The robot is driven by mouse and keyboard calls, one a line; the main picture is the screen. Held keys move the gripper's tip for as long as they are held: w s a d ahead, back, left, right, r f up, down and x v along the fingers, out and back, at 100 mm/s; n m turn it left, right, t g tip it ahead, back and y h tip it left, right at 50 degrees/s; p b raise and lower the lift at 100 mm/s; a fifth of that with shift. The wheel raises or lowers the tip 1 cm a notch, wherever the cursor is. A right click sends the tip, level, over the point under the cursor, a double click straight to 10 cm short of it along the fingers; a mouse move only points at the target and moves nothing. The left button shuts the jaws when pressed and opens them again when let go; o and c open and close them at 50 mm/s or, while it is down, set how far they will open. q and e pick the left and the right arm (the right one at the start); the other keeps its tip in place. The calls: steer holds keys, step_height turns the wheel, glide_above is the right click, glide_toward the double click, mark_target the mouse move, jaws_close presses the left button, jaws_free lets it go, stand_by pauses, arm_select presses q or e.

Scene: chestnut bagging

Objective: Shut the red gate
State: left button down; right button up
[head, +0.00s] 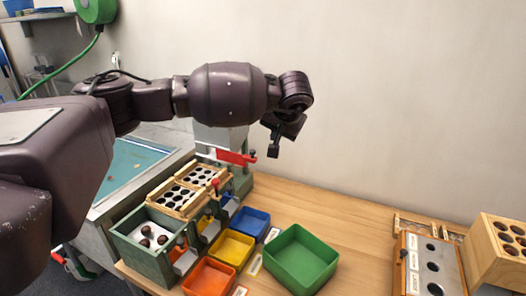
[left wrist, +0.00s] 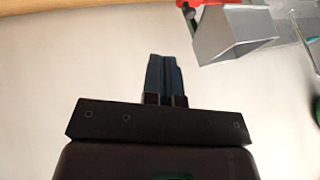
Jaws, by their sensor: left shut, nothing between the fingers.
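A red part, likely the same gate, shows at the top edge of the left wrist view (left wrist: 192,5), above a grey metal chute (left wrist: 240,35). My left gripper (head: 273,151) hangs just right of the gate, apart from it. Its fingers (left wrist: 164,75) are together and empty. My right gripper is not in view.
Blue (head: 250,222), yellow (head: 231,248), orange (head: 210,277) and green (head: 300,235) bins stand beside the sorter. Chestnuts lie in its near compartment. Holed wooden boxes (head: 500,215) stand at the right. Wooden tabletop (head: 350,220) is clear between; a wall is behind.

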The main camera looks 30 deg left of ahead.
arm_select(q)
steer(key=w+a+f+b, duration=0.1)
steer(key=w+a+f, duration=0.3)
steer(key=a+f, duration=0.3)
step_height(320, 180, down, 2)
steer(key=shift+w+a+f+m, duration=0.15)
steer(key=shift+a+m, duration=0.15)
steer(key=shift+a, duration=0.1)
stand_by(0.4)
glide_toward(235, 155)
steer(key=w+f, duration=0.3)
steer(key=shift+a+f, duration=0.1)
steer(key=shift+f, duration=0.1)
